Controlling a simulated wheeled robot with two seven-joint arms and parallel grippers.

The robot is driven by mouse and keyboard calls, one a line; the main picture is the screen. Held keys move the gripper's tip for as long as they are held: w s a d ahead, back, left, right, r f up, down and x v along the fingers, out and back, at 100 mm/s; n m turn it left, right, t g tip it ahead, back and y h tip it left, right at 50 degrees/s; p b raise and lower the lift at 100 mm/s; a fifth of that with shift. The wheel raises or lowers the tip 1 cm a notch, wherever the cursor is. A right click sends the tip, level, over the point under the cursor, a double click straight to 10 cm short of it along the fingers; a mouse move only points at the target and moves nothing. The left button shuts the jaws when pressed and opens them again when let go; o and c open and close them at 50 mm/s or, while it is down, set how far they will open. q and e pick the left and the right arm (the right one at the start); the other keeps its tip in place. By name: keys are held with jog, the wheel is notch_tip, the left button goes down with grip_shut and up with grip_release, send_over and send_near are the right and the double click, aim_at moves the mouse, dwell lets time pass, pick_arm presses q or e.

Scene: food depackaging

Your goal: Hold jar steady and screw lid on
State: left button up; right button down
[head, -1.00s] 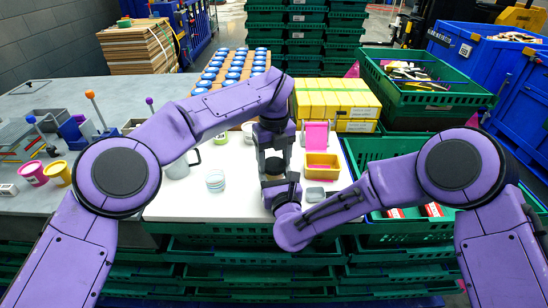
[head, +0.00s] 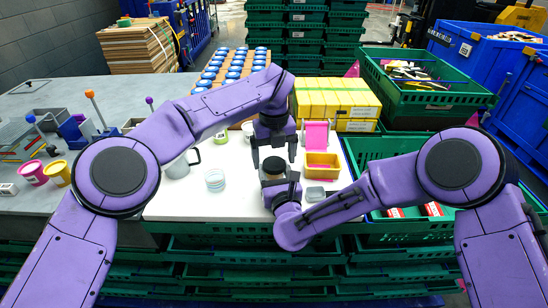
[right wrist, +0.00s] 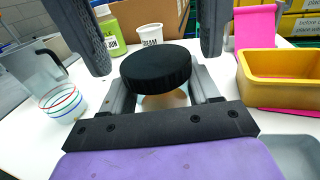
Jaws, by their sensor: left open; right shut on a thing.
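The jar (right wrist: 165,101) stands on the white table with a black lid (right wrist: 156,68) on top; the lid also shows in the head view (head: 274,168). My right gripper (head: 275,177) is shut around the jar body below the lid; its two fingers show on either side in the right wrist view (right wrist: 166,88). My left gripper (head: 274,155) is open above the jar, its fingers spread to both sides and clear of the lid. The lid looks level on the jar. The jar's lower part is hidden by my right gripper.
A yellow tray (right wrist: 270,82) with a pink stand (right wrist: 258,30) behind it is close on the right. A striped glass (right wrist: 63,104) and a grey jug (right wrist: 32,75) are on the left. A green bottle (right wrist: 109,28) and a white cup (right wrist: 149,35) stand behind the jar.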

pick_arm(q)
jog(key=shift+r, duration=2)
jog(key=shift+c, duration=0.4)
notch_tip(320, 180, up, 3)
jog(key=shift+f+n, duration=0.1)
jog(key=shift+n, duration=0.6)
jog(key=shift+s+r, duration=0.1)
jog(key=shift+r, duration=0.3)
jog(key=shift+f, duration=0.1)
